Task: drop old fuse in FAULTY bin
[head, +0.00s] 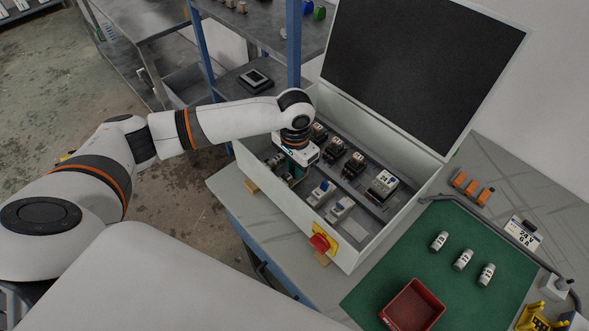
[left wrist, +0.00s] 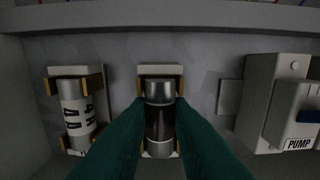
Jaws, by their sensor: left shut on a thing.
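In the left wrist view the old fuse (left wrist: 160,92), with silver caps and a dark middle, sits upright in a pale holder with brass clips (left wrist: 181,84). My left gripper's green fingers (left wrist: 160,135) are shut on it from both sides. In the head view my left gripper (head: 292,178) reaches down into the open cabinet (head: 345,255), and the fuse is hidden there. A red bin (head: 430,297) stands on the green mat (head: 385,270); I cannot read a FAULTY label on it. My right gripper is not in view.
A white-bodied fuse (left wrist: 76,108) sits in the neighbouring holder, left. A PUMP switch (left wrist: 295,108) is at right. The cabinet's raised lid (head: 420,70) and red knob (head: 319,243) stand out.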

